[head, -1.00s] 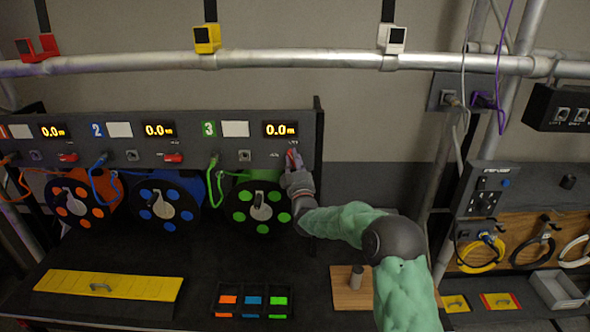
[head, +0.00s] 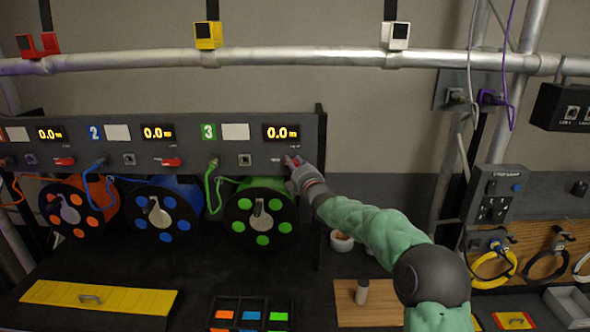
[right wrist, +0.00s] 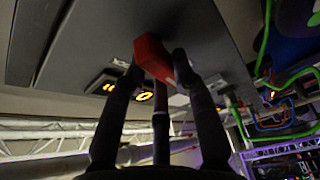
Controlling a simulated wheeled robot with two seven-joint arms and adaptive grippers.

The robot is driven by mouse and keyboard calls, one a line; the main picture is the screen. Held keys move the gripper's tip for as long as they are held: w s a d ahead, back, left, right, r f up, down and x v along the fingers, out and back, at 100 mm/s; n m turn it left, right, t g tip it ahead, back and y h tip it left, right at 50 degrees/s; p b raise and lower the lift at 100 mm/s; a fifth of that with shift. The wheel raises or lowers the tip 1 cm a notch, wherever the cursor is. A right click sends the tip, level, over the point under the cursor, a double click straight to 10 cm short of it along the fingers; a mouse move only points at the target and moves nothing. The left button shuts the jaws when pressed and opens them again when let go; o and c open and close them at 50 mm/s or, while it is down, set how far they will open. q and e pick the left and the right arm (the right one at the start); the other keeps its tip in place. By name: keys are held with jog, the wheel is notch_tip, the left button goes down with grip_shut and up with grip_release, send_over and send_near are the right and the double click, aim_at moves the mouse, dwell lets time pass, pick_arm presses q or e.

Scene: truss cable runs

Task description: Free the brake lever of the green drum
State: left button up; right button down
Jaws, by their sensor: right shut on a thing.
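The green drum (head: 261,212) sits under the panel section marked 3, whose display reads 0.0 m. Its red brake lever (head: 288,160) is on the panel just below that display, mostly hidden by my right gripper (head: 294,168). In the right wrist view the red lever (right wrist: 152,57) stands out from the grey panel. The dark fingers of my right gripper (right wrist: 158,76) are around it and shut on it. The lever's exact angle is hard to tell. My left gripper is not in view.
The orange drum (head: 77,208) and blue drum (head: 163,208) sit to the left, with red levers (head: 64,161) (head: 172,161) above them. A green cable (head: 212,185) hangs beside the green drum. A small bowl (head: 341,241) and a cylinder (head: 361,291) stand at right.

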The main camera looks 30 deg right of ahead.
jog(key=shift+n+g+b, duration=0.4)
jog(key=shift+n+b, duration=0.05)
jog(key=shift+n, duration=0.55)
jog(key=c, duration=1)
grip_release()
jog(key=shift+w+a, duration=0.1)
jog(key=s, duration=0.4)
jog(key=s+a, duration=0.1)
jog(key=s, duration=0.7)
jog(key=shift+a, duration=0.4)
jog(key=shift+f, duration=0.1)
